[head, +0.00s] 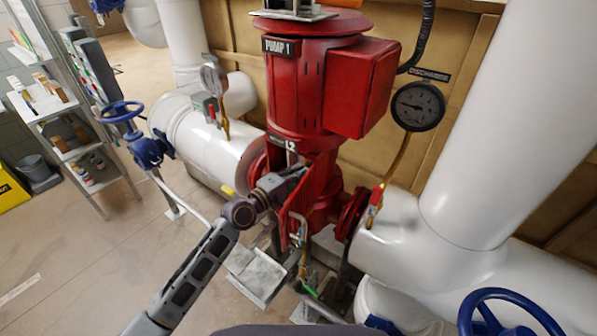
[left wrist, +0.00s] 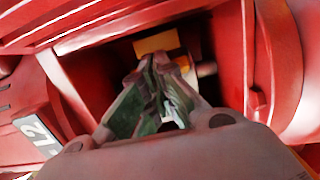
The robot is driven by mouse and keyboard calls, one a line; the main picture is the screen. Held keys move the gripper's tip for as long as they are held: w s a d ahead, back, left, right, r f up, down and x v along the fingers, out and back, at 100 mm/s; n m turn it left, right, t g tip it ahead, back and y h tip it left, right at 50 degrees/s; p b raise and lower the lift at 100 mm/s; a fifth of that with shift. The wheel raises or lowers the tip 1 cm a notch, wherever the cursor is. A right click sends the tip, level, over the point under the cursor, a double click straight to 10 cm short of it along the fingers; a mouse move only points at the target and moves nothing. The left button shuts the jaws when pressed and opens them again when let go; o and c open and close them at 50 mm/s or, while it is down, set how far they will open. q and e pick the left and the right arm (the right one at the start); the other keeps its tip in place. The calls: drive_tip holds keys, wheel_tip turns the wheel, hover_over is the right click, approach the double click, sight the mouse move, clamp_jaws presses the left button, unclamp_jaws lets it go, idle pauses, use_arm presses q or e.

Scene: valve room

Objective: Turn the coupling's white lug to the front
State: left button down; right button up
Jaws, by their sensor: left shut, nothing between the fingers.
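My left gripper (head: 298,174) reaches into the front of the red pump (head: 305,85), just below its label "L2". In the left wrist view the two fingers (left wrist: 160,62) are shut together with nothing between them. Their tips point into a dark opening in the red housing (left wrist: 275,70). Inside the opening a yellow-orange part (left wrist: 157,42) shows behind the tips. A small pale, rounded stub (left wrist: 206,69) sits right of the tips; I cannot tell whether it is the white lug. The fingers hide most of the coupling. My right gripper is not in view.
Large white pipes (head: 480,160) stand on the right, with a gauge (head: 417,106) beside the pump. Blue handwheels (head: 121,111) are at the left and lower right. A shelf (head: 50,105) stands far left. Thin pipework (head: 298,230) runs below the gripper.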

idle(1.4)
use_arm(q)
drive_tip(key=v, duration=1.2)
idle(0.6)
idle(0.4)
